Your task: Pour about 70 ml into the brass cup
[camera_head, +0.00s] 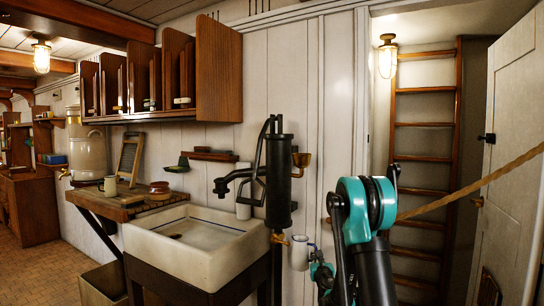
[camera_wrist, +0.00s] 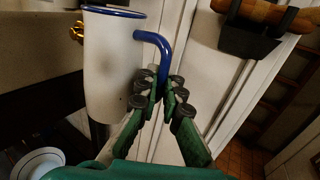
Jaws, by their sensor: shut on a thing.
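The brass cup (camera_head: 302,159) sits at the upper right side of the black pump (camera_head: 279,180); its inside is hidden from this angle. A white enamel jug with a blue rim and blue handle (camera_wrist: 112,65) fills the left of the wrist view. It also shows in the head view (camera_head: 299,254), about upright, low and to the right of the pump column, well below the brass cup. My gripper (camera_wrist: 160,88) is shut on the jug's handle; it is partly hidden behind my arm in the head view (camera_head: 321,270). The jug's contents cannot be seen.
A white sink (camera_head: 190,250) stands left of the pump, beside a wooden counter (camera_head: 130,207) with a mug and a small pot. A brass tap (camera_head: 279,240) sticks out low on the pump. A rope (camera_head: 470,188) crosses at right before a ladder (camera_head: 423,125).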

